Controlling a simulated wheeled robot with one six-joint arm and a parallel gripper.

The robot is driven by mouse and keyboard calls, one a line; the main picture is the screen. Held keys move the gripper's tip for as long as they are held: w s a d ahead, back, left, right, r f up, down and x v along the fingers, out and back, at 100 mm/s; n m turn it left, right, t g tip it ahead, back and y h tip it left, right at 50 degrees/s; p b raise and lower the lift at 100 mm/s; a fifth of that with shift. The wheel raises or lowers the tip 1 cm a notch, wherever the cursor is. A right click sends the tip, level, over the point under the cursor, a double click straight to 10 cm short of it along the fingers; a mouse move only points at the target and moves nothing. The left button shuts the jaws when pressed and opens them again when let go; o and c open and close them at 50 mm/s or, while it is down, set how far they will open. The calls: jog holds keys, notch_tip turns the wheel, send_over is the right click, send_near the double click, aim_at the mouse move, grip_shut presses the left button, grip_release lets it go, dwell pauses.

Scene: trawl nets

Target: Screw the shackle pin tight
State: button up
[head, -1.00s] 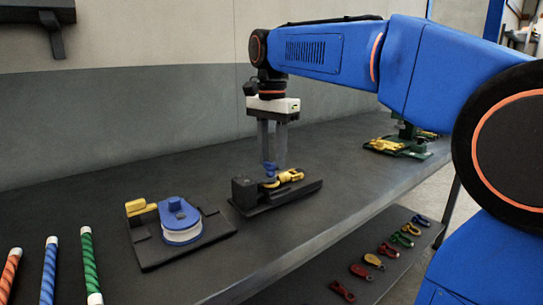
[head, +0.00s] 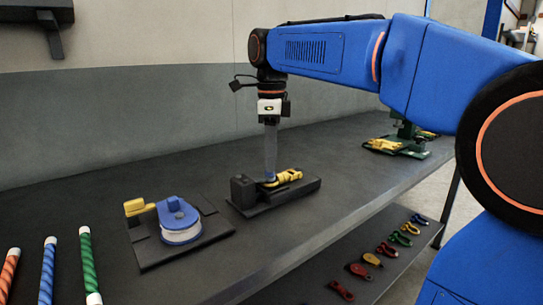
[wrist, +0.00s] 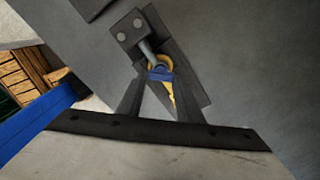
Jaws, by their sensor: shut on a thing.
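The blue shackle pin (wrist: 160,75) is at the black fixture in the middle of the bench. In the head view its head is mostly hidden behind the fingers. A grey shackle (wrist: 146,49) runs from the fixture block towards a yellow fitting (head: 288,176), which lies along the base plate. My gripper (head: 270,178) points straight down from above, its fingers shut on the pin's blue head. In the wrist view the two fingers (wrist: 158,80) close in on the blue part from both sides. The pin's thread is hidden.
The black fixture (head: 242,192) has an upright block at its left end. A plate with a blue and white block (head: 180,222) stands to the left. Coloured ropes (head: 87,262) lie at the far left. A green fixture (head: 395,147) stands behind right. Several shackles (head: 374,260) lie on the lower shelf.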

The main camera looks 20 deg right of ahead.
jog(key=m, duration=0.4)
jog(key=shift+a+r+m, duration=0.1)
jog(key=shift+m, duration=0.2)
jog(key=m, duration=0.4)
jog(key=shift+s+a+m, duration=0.1)
jog(key=shift+m, duration=0.2)
jog(key=o, duration=1.1)
notch_tip(320, 180, up, 17)
jog(key=shift+r, duration=0.1)
jog(key=shift+s, duration=0.15)
dwell(0.4)
